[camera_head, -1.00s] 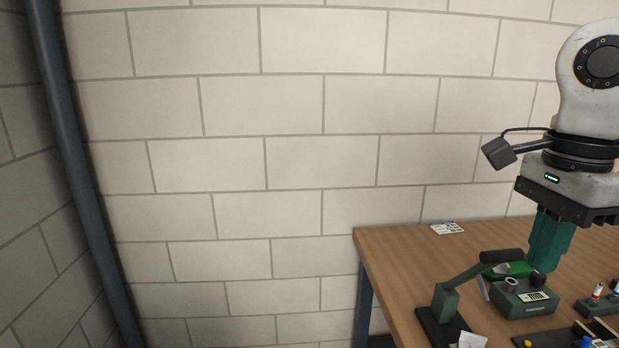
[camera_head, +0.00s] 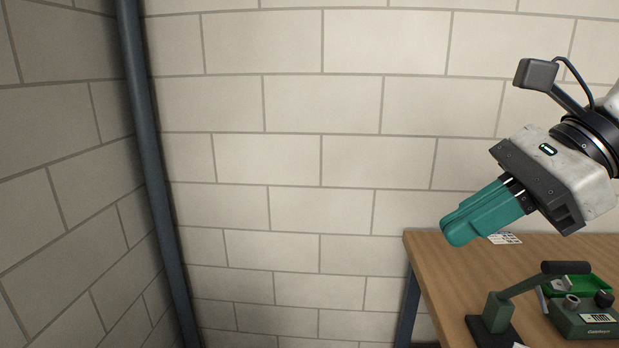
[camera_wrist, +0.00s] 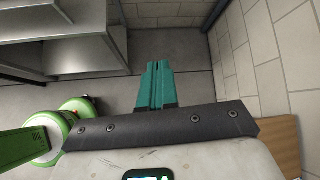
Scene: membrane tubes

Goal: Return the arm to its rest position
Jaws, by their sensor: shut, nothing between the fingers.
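My gripper (camera_head: 450,233) has two teal fingers pressed together, with nothing between them. In the head view it is raised above the left edge of the wooden table (camera_head: 428,262) and tilted down to the left, in front of the brick wall. In the wrist view the shut fingers (camera_wrist: 155,68) point out over the grey floor, clear of any object.
A dark green lever press (camera_head: 497,317), a green tray (camera_head: 585,286) and a green device with a small display (camera_head: 588,318) stand on the table. A printed card (camera_head: 507,239) lies behind. A dark blue pole (camera_head: 152,150) stands at the left. A metal shelf (camera_wrist: 85,52) shows in the wrist view.

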